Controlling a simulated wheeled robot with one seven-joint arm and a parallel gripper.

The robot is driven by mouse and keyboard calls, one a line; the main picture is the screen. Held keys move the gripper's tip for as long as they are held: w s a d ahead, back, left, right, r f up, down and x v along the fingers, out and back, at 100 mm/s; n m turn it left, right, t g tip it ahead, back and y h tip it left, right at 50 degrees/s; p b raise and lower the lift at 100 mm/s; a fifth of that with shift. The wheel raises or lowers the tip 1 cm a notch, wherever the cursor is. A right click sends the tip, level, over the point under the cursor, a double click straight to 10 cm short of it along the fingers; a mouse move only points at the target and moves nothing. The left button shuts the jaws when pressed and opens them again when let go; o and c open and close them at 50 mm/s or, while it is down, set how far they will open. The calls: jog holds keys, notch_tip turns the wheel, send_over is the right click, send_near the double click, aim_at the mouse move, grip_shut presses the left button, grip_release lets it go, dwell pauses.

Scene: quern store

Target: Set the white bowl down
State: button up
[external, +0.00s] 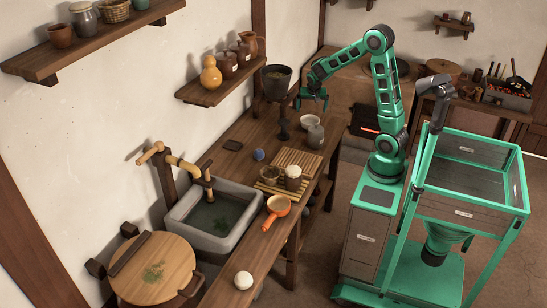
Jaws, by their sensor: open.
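The white bowl (309,121) rests on the wooden counter (240,148), toward its far end, and looks upright. My gripper (311,104) hangs just above the bowl, fingers spread, with nothing seen between them. A small gap shows between the fingertips and the bowl's rim, but the exact height is hard to judge from this view. A grey jar (316,137) stands close in front of the bowl and hides part of its lower side.
A dark pestle-like piece (284,130) stands left of the bowl, and a dark pot (277,80) is raised behind it. A stone sink (213,225) is at left.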

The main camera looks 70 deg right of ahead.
jog(key=s+a+r+n+y, duration=0.1)
jog(key=s+a+r+n, duration=0.1)
jog(key=s, duration=0.7)
jog(key=s+a+r+n+g+y, duration=0.1)
jog(key=s+a, duration=0.3)
jog(key=s, duration=0.6)
jog(key=s+a+r+n+y, duration=0.2)
jog(key=s+a+r+n, duration=0.1)
jog(key=s, duration=0.7)
jog(key=shift+s+a+r+n+g, duration=0.25)
jog(key=shift+a+r+n+g, duration=0.15)
jog(key=shift+r+n, duration=0.15)
